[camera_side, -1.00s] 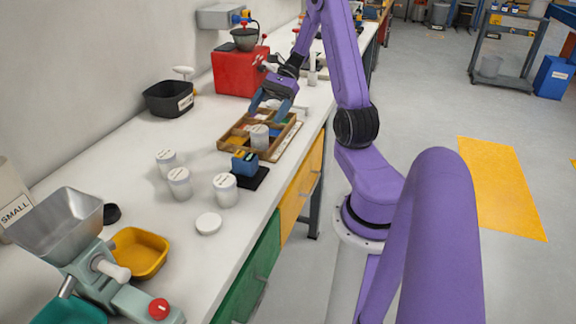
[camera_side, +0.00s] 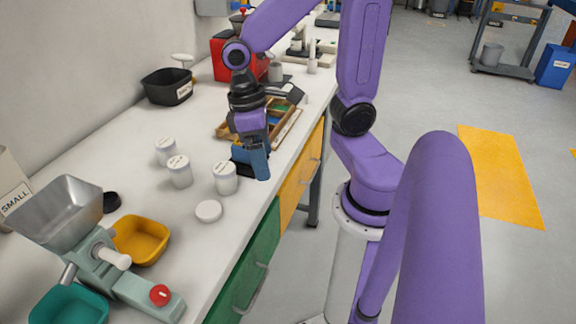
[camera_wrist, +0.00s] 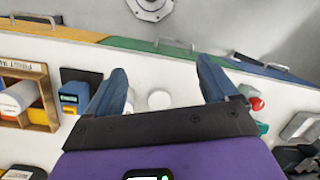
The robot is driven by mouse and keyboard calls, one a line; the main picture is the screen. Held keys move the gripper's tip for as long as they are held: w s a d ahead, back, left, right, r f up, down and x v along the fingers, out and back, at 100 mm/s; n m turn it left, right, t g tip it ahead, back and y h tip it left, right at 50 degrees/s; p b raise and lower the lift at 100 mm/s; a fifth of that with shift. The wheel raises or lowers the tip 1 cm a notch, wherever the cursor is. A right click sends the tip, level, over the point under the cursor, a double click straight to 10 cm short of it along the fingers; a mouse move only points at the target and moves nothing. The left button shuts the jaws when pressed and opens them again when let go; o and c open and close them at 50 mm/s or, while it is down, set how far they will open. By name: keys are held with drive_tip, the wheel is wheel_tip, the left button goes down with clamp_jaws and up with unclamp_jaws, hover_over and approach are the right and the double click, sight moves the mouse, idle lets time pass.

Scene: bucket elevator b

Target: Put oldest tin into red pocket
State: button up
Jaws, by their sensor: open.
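Three white lidded tins stand on the bench in the side view: a back one (camera_side: 165,151), a middle one (camera_side: 179,171) and a front one (camera_side: 225,178). Their labels are too small to read, so I cannot tell which is oldest. Another white tin (camera_wrist: 18,98) lies over the divided wooden tray (camera_wrist: 38,71) in the wrist view. The tray (camera_side: 226,131) is partly hidden by my arm in the side view; its red pocket is not clear. My gripper (camera_side: 258,160) is open and empty, pointing down just right of the front tin. Its fingers (camera_wrist: 160,75) straddle bench space in the wrist view.
A blue device (camera_wrist: 73,96) on a black pad stands beside the tray. A white disc (camera_side: 208,211) lies in front of the tins. A grinder (camera_side: 90,235), yellow bin (camera_side: 141,241), black bin (camera_side: 168,87) and red box (camera_side: 222,62) also stand on the bench.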

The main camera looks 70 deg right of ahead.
drive_tip(key=s+a+n+t, duration=0.2)
drive_tip(key=s+n, duration=0.4)
drive_tip(key=n, duration=0.2)
drive_tip(key=shift+s+a+r+t, duration=0.15)
drive_tip(key=shift+r+t, duration=0.05)
drive_tip(key=shift+t, duration=0.1)
